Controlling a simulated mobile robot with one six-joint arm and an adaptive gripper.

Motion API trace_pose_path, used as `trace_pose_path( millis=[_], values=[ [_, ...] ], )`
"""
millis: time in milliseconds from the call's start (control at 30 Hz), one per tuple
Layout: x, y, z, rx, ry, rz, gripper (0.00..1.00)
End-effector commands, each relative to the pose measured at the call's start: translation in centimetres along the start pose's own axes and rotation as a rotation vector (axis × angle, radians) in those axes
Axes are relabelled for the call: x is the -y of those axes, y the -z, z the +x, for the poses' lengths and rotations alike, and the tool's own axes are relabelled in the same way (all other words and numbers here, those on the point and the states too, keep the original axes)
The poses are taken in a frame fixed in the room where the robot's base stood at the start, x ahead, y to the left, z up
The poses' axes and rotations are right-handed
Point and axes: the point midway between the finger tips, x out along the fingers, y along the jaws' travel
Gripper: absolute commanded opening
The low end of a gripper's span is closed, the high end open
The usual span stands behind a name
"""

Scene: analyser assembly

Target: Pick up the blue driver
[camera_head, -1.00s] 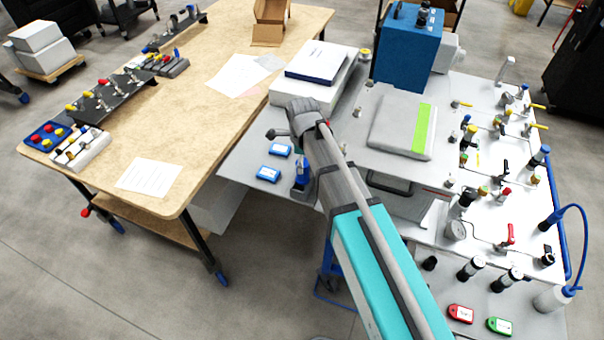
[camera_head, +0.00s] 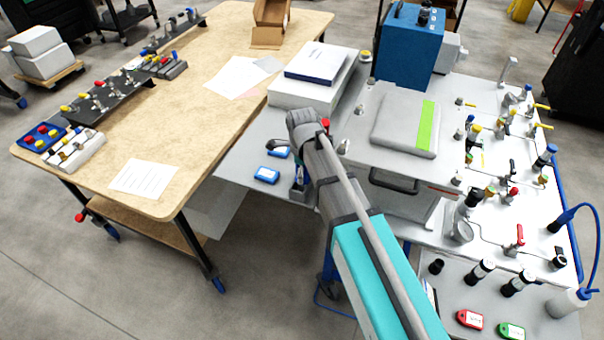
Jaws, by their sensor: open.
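The blue driver (camera_head: 299,175) appears to stand upright in a small dark holder (camera_head: 299,192) on the grey table. Only a sliver of it shows, because my arm covers its right side. My gripper (camera_head: 276,145) is small and dark in this view, left of my wrist and over the grey table, up and to the left of the holder. It is open and looks apart from the driver, though its fingers are hard to make out.
Two blue-framed devices lie left of the holder, a near one (camera_head: 266,174) and a far one (camera_head: 281,153) partly covered by my gripper. White boxes (camera_head: 305,95) stand behind. A grey case (camera_head: 403,120) lies right of my arm. The wooden table (camera_head: 190,120) adjoins at left.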

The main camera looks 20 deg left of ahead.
Motion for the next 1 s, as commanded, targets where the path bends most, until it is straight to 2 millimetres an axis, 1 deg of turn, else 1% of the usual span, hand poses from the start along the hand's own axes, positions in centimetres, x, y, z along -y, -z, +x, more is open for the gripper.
trace_pose_path(
  millis=[367,500,667,700,867,1000],
  values=[
    [-0.02,-0.04,-0.01,0.0,0.0,-0.001,0.96],
    [-0.02,-0.05,-0.01,0.0,0.0,-0.001,0.7],
    [-0.02,-0.06,-0.01,0.0,0.0,-0.001,0.4],
    [-0.02,-0.06,-0.01,0.0,0.0,-0.001,0.33],
    [-0.03,-0.07,-0.01,0.0,0.0,-0.001,0.03],
    [-0.04,-0.07,-0.01,0.0,0.0,-0.001,0.01]
  ],
)
